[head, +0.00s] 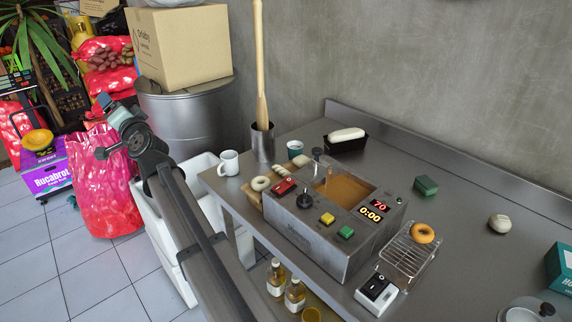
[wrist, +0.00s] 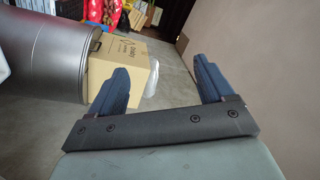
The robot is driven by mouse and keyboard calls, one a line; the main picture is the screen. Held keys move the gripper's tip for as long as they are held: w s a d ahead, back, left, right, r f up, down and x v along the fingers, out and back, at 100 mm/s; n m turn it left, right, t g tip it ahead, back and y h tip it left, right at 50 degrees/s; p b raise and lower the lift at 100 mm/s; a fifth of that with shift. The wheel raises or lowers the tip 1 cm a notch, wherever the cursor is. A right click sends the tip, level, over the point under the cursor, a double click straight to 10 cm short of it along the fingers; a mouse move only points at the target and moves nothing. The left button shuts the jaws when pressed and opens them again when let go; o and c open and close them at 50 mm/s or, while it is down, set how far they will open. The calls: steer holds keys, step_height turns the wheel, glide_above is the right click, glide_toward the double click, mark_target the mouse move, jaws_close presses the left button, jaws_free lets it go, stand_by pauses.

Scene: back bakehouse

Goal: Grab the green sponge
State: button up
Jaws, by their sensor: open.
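The green sponge (head: 426,186) is a small dark green block lying on the steel worktop (head: 462,232), right of the fryer and near the back. It does not show in the wrist view. My gripper (wrist: 160,72) is open in the wrist view, with its two dark blue fingers wide apart and nothing between them. In the head view my arm reaches to the left, far from the sponge, and its end is beside the steel drum, off the worktop.
A steel fryer (head: 311,236) with amber oil stands between my arm and the sponge. A wire rack with a doughnut (head: 423,233) is in front of the sponge, a pale bun (head: 499,223) to its right, a dark loaf tin (head: 345,146) to its left. Worktop immediately around the sponge is clear.

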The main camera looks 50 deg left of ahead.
steer(key=w+d+r+n+h, duration=0.1)
steer(key=w+d+n, duration=0.1)
steer(key=w, duration=0.4)
steer(key=w+d+r+n+h, duration=0.1)
steer(key=w+d+n, duration=0.1)
steer(key=w, duration=0.5)
steer(key=w+d+f+n+t+h, duration=0.15)
steer(key=w+d, duration=0.35)
steer(key=w, duration=0.5)
steer(key=w+d+f+n+h, duration=0.1)
steer(key=w+d+f+h, duration=0.2)
steer(key=w, duration=0.7)
steer(key=h, duration=0.9)
glide_toward(428, 182)
steer(key=shift+n+t, duration=0.35)
steer(key=x, duration=0.9)
steer(key=shift+s+a+f, duration=0.15)
steer(key=shift+s+f, duration=0.05)
steer(key=shift+s, duration=0.05)
steer(key=c, duration=1.1)
